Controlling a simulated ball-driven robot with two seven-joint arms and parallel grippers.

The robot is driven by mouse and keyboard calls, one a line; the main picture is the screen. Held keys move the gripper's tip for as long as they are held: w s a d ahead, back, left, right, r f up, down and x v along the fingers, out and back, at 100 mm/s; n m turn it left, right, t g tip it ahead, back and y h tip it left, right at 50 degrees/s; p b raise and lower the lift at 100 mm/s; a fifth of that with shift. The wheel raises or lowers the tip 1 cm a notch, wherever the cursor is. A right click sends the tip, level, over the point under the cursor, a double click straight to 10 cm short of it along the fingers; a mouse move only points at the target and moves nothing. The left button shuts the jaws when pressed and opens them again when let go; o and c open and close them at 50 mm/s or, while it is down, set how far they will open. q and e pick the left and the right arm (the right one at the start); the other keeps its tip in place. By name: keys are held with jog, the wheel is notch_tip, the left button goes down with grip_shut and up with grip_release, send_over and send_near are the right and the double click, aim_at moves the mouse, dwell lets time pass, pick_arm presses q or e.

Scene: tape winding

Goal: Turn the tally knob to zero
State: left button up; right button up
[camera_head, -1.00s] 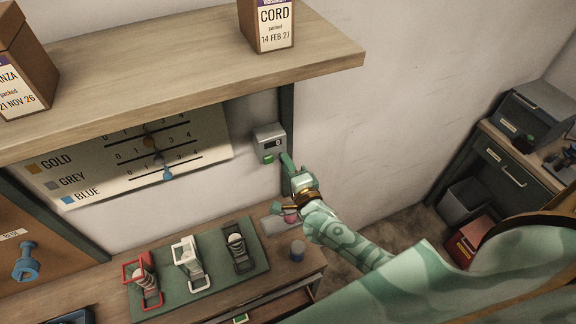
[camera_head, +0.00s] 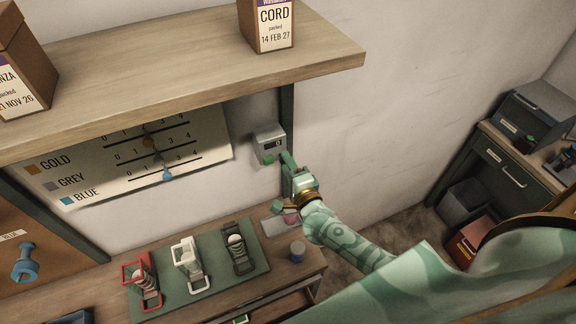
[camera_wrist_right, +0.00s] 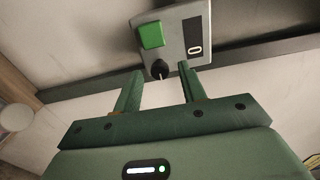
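The grey tally box (camera_head: 264,133) hangs on the wall below the shelf's right end. It has a green button (camera_wrist_right: 151,35) and a dark display (camera_wrist_right: 194,36) that appears to read 0. In the right wrist view its small black knob (camera_wrist_right: 160,68) with a white pointer mark lies between and just beyond my right gripper's fingertips (camera_wrist_right: 160,72). The fingers are apart, and I see no clear contact with the knob. My left gripper is not in view.
The wooden shelf (camera_head: 180,72) overhangs the box. A dark upright post (camera_head: 287,110) stands right beside it. Below, a workbench holds a green mat (camera_head: 205,287) with red, white and black holders. The wall to the right is clear.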

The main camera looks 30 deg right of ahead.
jog(key=s+b, duration=0.1)
jog(key=s, duration=1.5)
jog(key=shift+s+a, duration=0.15)
jog(key=shift+a, duration=0.3)
jog(key=s+f+n+g+b, duration=0.5)
jog(key=s+f, duration=0.5)
jog(key=f, duration=0.9)
jog(key=s+d+f+n+g+b, duration=0.1)
jog(key=s+f+n+g+b, duration=0.5)
jog(key=f, duration=1.3)
jog(key=s+f+n+g+y+b, duration=0.1)
jog(key=s+f+n+g+b, duration=0.5)
jog(key=s+f+n+b, duration=0.4)
jog(key=shift+s+d+f+n, duration=0.2)
jog(key=shift+s+f+n, duration=0.2)
jog(key=shift+s+f, duration=1.4)
jog(key=shift+s+d+f+n, duration=0.15)
jog(key=shift+s+f+n, duration=0.35)
jog(key=shift+f, duration=2.35)
